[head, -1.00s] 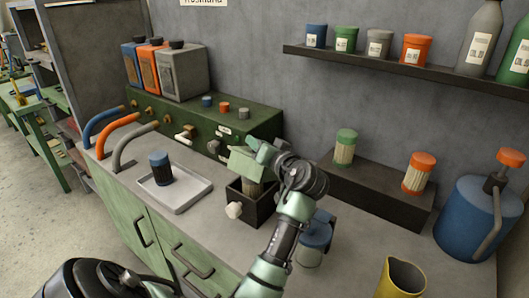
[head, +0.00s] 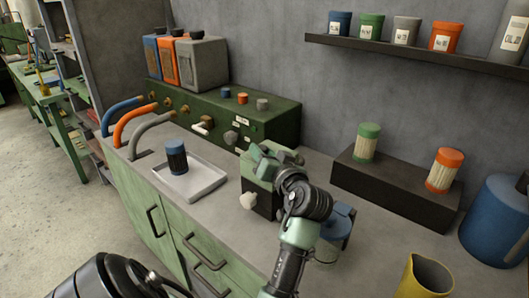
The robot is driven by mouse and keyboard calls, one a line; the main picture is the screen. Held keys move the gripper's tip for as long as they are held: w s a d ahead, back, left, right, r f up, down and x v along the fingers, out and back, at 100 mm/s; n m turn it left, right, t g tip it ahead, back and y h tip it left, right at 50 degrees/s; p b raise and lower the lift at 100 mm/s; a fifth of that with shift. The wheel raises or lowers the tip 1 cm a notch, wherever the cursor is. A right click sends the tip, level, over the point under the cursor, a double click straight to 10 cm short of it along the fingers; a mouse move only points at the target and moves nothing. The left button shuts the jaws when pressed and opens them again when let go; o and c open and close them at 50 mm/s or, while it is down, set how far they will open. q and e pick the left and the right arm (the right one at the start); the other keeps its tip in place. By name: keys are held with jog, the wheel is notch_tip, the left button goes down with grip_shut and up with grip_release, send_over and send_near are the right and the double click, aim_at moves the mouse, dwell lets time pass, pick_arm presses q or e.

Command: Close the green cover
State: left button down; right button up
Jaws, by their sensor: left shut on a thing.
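The green cover (head: 254,172) sits at the top of a small dark box (head: 263,203) on the grey counter, in the middle of the head view. A pale knob (head: 248,200) sticks out at the box's front. My left gripper (head: 266,158) is shut on the green cover at its upper part. The gripper and wrist hide the cover's right side and part of the box. The box's inside does not show, and I cannot tell whether the cover touches the rim all round. My right gripper is not in view.
A green panel unit (head: 270,118) is behind. A blue-lidded jar (head: 335,222) is close to my wrist. A yellow jug (head: 425,279) stands at the front right.

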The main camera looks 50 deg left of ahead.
pick_arm(q)
jog(key=shift+f, duration=0.4)
jog(key=c, duration=1.3)
grip_release()
jog(key=shift+o, duration=1.3)
jog(key=shift+s, duration=0.15)
jog(key=shift+r, duration=0.1)
jog(key=shift+r, duration=0.3)
notch_tip(320, 180, up, 20)
jog(key=p, duration=0.1)
jog(key=shift+f, duration=0.15)
